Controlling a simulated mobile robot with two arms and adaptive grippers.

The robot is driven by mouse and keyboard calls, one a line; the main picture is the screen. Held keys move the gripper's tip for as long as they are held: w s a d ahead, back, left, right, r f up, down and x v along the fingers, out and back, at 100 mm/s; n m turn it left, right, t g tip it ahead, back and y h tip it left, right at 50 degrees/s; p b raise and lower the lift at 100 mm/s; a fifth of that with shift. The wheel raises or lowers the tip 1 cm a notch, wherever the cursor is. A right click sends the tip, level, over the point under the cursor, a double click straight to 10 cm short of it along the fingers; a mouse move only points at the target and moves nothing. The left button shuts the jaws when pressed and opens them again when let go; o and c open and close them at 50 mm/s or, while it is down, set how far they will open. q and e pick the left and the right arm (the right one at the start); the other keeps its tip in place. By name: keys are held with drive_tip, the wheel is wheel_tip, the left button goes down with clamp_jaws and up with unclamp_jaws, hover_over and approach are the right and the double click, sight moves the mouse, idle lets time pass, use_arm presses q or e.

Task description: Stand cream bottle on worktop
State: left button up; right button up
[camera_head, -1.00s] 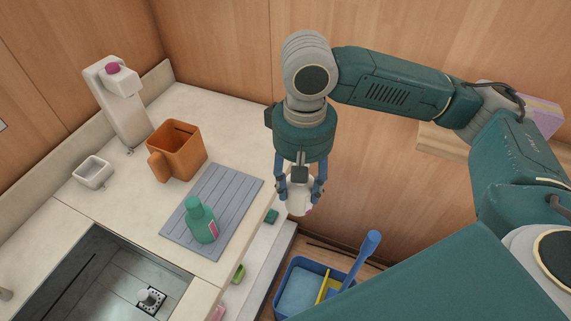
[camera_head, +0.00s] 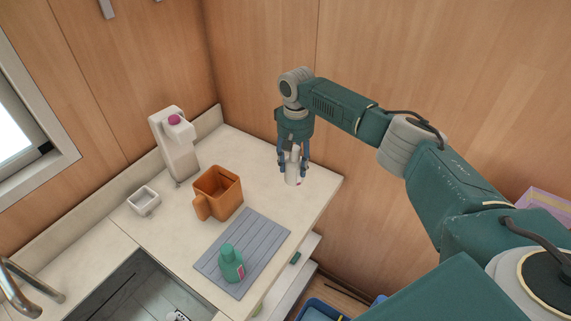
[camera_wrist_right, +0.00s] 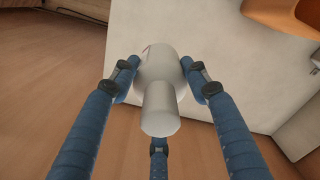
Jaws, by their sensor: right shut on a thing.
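The cream bottle (camera_head: 292,177) is held roughly upright in my right gripper (camera_head: 293,167), over the far right part of the worktop (camera_head: 262,153). In the right wrist view, the bottle (camera_wrist_right: 160,70) sits between the blue fingers, its narrower end towards the camera, and the worktop edge (camera_wrist_right: 215,105) passes below it. I cannot tell whether the bottle's base touches the worktop. My left gripper is not in view.
An orange mug-like container (camera_head: 222,190) stands left of the bottle. A green bottle (camera_head: 231,263) stands on a grey ribbed mat (camera_head: 255,240). A white dispenser (camera_head: 172,148) and small white dish (camera_head: 143,201) are at the back. The sink (camera_head: 130,290) is at front left.

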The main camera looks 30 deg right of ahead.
sight(294, 178)
drive_tip(key=shift+c, duration=0.2)
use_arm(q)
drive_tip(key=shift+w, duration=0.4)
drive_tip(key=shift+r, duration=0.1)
use_arm(e)
drive_tip(key=shift+p, duration=0.6)
wheel_tip(294, 178, down, 5)
drive_tip(key=b, duration=0.3)
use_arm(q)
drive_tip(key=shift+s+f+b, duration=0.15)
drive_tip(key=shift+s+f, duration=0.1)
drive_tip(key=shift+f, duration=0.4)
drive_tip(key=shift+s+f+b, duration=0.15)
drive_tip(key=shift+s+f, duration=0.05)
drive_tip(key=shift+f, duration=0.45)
use_arm(e)
drive_tip(key=shift+f, duration=0.55)
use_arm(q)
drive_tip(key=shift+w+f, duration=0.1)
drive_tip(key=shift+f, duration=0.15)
use_arm(e)
drive_tip(key=shift+f, duration=0.45)
drive_tip(key=o, duration=1.3)
drive_tip(key=shift+c, duration=0.2)
